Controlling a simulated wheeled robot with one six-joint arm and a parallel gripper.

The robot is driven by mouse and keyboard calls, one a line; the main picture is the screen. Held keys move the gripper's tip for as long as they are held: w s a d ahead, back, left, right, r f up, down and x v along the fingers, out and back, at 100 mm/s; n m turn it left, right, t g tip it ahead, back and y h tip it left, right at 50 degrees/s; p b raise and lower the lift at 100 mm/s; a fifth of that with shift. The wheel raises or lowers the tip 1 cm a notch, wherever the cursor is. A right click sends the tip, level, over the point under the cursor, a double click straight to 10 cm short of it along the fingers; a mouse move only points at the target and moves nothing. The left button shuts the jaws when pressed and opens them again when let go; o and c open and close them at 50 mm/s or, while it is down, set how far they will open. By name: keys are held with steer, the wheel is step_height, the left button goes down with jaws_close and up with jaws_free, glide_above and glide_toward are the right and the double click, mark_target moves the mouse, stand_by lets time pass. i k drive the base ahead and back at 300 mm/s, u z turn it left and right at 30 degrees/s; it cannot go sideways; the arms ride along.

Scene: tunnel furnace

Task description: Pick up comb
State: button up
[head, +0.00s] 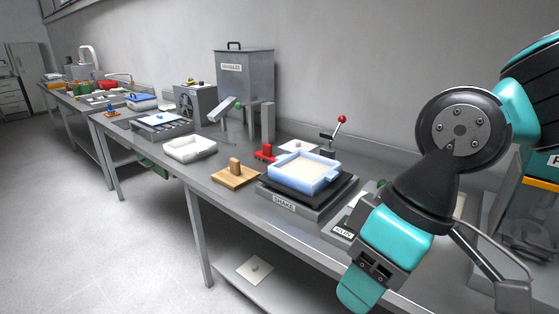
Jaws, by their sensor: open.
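I cannot make out for sure which object is the comb. A small red piece (265,153) stands on the bench just behind a tan wooden block with an upright grip (235,173); either is too small to identify surely. My gripper (360,287) hangs in front of the bench's near edge at the lower right, pointing down. It is open, and nothing shows in it. It is well to the right of and nearer than the red piece and the wooden block. Its far finger is partly hidden.
A blue tray (303,172) sits on the black SHAKE plate (305,205). A white tray (190,149), a grey hopper (245,78) and a red-knobbed lever (341,120) stand on the bench. Left of the bench, the floor (110,245) is clear.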

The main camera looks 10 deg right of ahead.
mark_target(267, 155)
steer(key=z, duration=0.3)
steer(key=k, duration=0.25)
steer(key=u, duration=1.45)
steer(key=i, duration=1.65)
steer(key=u, duration=0.3)
steer(key=i, duration=1.15)
steer(key=z, duration=1)
steer(key=i, duration=0.75)
steer(key=z, duration=1.25)
steer(key=i, duration=0.45)
steer(key=z, duration=0.35)
